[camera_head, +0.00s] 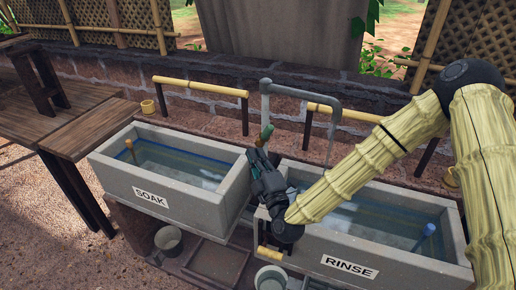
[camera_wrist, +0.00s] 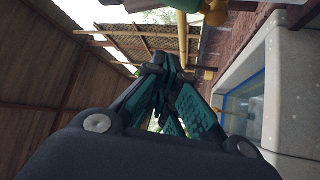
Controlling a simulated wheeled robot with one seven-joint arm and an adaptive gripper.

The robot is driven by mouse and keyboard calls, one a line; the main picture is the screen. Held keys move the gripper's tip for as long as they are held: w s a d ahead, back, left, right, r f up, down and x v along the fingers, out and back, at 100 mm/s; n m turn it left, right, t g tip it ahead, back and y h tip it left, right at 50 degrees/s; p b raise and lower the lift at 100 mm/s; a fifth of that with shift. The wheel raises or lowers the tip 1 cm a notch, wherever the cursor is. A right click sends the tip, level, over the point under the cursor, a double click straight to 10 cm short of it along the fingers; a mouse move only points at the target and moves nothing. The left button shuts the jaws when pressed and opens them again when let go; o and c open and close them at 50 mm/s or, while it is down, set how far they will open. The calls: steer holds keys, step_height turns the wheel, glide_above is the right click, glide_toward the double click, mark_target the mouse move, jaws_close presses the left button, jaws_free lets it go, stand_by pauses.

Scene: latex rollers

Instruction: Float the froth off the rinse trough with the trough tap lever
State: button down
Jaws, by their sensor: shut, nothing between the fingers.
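The rinse trough (camera_head: 345,262) is a grey concrete basin labelled RINSE on the right, holding bluish water. I cannot make out froth on it; my arm hides part of the surface. A grey bent tap pipe (camera_head: 300,91) rises behind the troughs. A small green and brownish piece (camera_head: 266,131), apparently the tap lever, shows on its left leg just above my gripper. My gripper (camera_head: 256,154) is shut and empty, pointing up near the wall between the troughs. In the wrist view its fingers (camera_wrist: 167,68) meet, apart from a brass-coloured fitting (camera_wrist: 215,12) at the top.
The soak trough (camera_head: 174,209) stands left of the rinse trough. A blue upright piece (camera_head: 428,231) stands in the rinse water. Yellow rails (camera_head: 200,87) on dark posts run behind the troughs. A wooden table (camera_head: 85,130) is at the left, and a bucket (camera_head: 270,278) sits below.

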mark_target(265, 136)
steer(key=w+r+p, duration=0.1)
steer(key=w+p, duration=0.2)
steer(key=w, duration=0.5)
steer(key=shift+w+r+p, duration=0.15)
steer(key=shift+w+p, duration=0.2)
steer(key=shift+w, duration=0.05)
steer(key=shift+a+b, duration=0.1)
steer(key=shift+b, duration=0.55)
